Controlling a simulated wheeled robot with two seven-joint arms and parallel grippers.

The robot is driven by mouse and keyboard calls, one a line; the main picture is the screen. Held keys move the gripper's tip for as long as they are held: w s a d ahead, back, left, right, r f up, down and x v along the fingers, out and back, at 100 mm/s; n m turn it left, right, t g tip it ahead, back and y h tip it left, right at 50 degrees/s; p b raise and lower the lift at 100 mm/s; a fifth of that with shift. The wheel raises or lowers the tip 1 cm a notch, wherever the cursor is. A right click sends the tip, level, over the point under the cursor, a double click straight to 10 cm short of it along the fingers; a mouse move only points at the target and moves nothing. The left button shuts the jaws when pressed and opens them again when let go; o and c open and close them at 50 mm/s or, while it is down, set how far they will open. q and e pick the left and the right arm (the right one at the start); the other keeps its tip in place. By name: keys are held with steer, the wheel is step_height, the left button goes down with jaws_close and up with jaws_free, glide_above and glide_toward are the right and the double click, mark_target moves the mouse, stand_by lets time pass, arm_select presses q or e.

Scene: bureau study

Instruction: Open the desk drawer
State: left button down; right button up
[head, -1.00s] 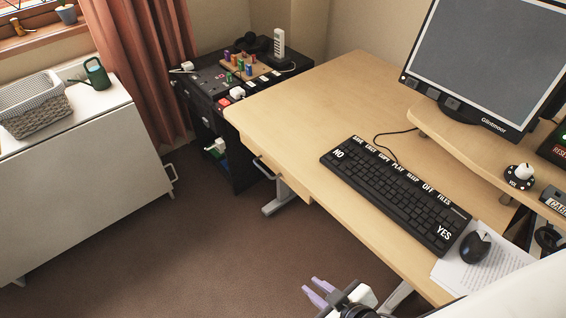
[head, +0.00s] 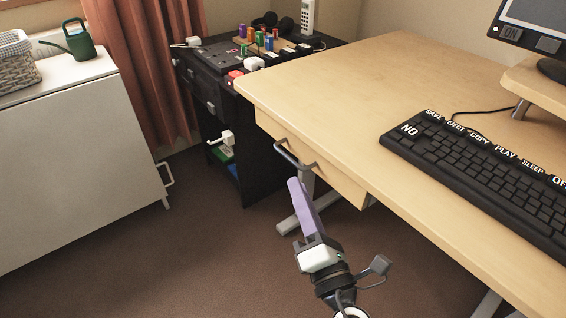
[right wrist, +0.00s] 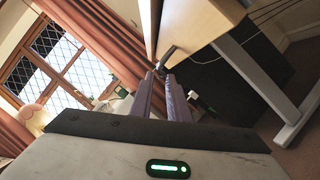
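The wooden desk (head: 350,85) has a drawer (head: 325,170) under its left edge. The drawer front sits flush under the top and looks closed. A grey bar handle (head: 290,154) sticks out from it. My right gripper (head: 293,183), with purple fingers, points up at the handle from just below it in the head view. In the right wrist view, the fingers (right wrist: 160,75) are apart with nothing held between them. The handle (right wrist: 167,53) shows just beyond the fingertips. Whether they touch it is unclear. My left gripper is not in view.
A keyboard (head: 480,180) and monitor (head: 535,40) are on the desk. A black cabinet (head: 255,165) with small items on top stands behind the drawer. A white cabinet (head: 80,150) with a watering can (head: 75,42) stands at left. The carpet between is clear.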

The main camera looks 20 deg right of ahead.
mark_target(286, 154)
steer(key=x, duration=0.9)
steer(key=shift+w+r+p, duration=0.15)
steer(key=shift+w+p, duration=0.2)
steer(key=shift+w, duration=0.05)
jaws_close()
stand_by(0.9)
